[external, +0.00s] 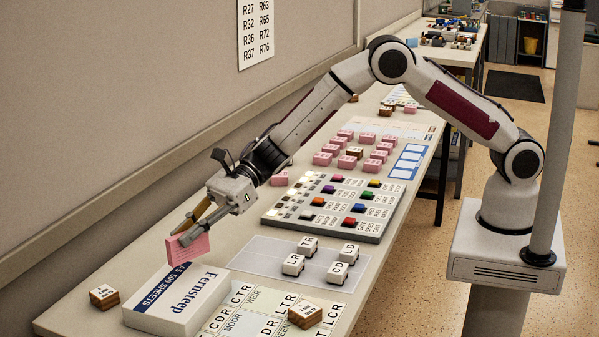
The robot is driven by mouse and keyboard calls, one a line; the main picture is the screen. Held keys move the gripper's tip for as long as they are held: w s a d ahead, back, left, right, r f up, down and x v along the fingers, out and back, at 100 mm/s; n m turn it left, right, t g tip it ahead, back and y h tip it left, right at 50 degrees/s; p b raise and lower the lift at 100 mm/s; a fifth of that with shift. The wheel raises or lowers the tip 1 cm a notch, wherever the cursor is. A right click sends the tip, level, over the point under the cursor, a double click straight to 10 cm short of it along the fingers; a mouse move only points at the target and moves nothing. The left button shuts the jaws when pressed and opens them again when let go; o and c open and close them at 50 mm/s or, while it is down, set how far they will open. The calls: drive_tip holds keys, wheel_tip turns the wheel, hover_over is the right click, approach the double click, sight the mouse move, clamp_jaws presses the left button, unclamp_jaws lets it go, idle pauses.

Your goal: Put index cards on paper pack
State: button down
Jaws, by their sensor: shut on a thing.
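My gripper (192,222) is shut on a pink stack of index cards (188,248). It holds the cards upright above the far end of the paper pack. The paper pack (203,305) is a white block with blue lettering and a dark blue band, lying flat near the table's front left end. I cannot tell whether the lower edge of the cards touches the pack.
A wooden block (104,296) stands left of the pack, and another (304,315) lies on the lettered cards to its right. White lettered cubes (293,265) sit on a clear sheet. A panel of coloured buttons (333,205) and several pink blocks (347,162) are farther back.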

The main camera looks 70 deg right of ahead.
sight(195, 256)
drive_tip(key=shift+f, duration=1.85)
drive_tip(key=shift+f, duration=0.15)
drive_tip(key=c, duration=2)
unclamp_jaws()
drive_tip(key=shift+c, duration=0.2)
drive_tip(key=shift+v, duration=0.8)
drive_tip(key=v, duration=1)
drive_tip(key=shift+d+r, duration=0.2)
drive_tip(key=shift+r, duration=0.15)
drive_tip(key=shift+w+r, duration=0.1)
